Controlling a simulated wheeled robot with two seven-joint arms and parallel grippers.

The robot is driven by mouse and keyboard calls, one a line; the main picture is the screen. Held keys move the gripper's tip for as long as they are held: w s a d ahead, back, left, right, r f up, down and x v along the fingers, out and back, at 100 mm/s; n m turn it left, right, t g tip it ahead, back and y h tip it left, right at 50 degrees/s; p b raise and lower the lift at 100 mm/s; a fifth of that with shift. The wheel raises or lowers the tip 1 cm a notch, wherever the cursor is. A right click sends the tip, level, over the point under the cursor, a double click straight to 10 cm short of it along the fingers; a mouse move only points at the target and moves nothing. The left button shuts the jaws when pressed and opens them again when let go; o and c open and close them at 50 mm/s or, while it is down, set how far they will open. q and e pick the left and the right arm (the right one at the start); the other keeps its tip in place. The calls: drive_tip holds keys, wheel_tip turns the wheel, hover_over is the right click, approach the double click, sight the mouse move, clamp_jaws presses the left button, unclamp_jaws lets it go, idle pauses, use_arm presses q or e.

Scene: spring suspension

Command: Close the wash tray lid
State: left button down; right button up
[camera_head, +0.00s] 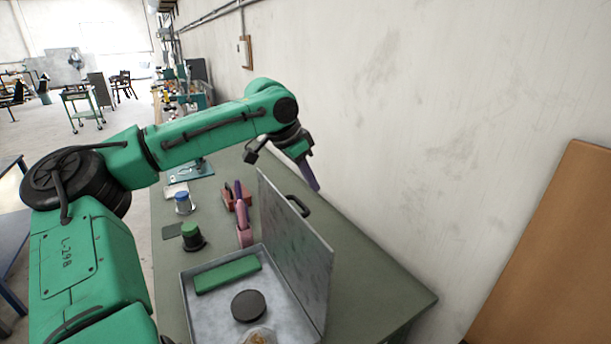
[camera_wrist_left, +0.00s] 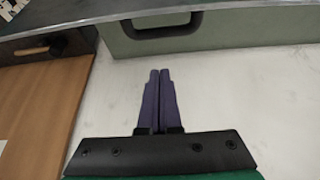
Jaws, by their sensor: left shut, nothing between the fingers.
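The grey metal wash tray (camera_head: 190,300) stands on the bench at the lower middle of the head view. Its lid (camera_head: 295,255) is open and stands roughly upright on the right side of the tray. A black handle (camera_head: 298,206) sits on the lid's outer face near the top edge. My left gripper (camera_head: 315,187) is shut and empty, above and to the right of the lid's far end, on the wall side. In the left wrist view, the gripper's purple fingers (camera_wrist_left: 160,72) are together, apart from the lid (camera_wrist_left: 240,25) and its handle (camera_wrist_left: 165,30). My right gripper is not seen.
The tray holds a green block (camera_head: 228,274), a black disc (camera_head: 248,306) and a partly cut-off round item. Green-topped (camera_head: 192,236) and blue-topped (camera_head: 184,203) containers and a red rack (camera_head: 236,197) stand farther back. A white wall (camera_head: 420,120) borders the bench (camera_head: 380,280) on the right.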

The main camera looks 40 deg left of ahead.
use_arm(q)
drive_tip(key=f+b, duration=0.1)
drive_tip(key=f, duration=0.1)
drive_tip(key=s+f, duration=0.1)
drive_tip(key=f, duration=0.1)
drive_tip(key=shift+s+a+f+b, duration=0.1)
drive_tip(key=shift+a+f+b, duration=0.1)
drive_tip(key=shift+b, duration=0.2)
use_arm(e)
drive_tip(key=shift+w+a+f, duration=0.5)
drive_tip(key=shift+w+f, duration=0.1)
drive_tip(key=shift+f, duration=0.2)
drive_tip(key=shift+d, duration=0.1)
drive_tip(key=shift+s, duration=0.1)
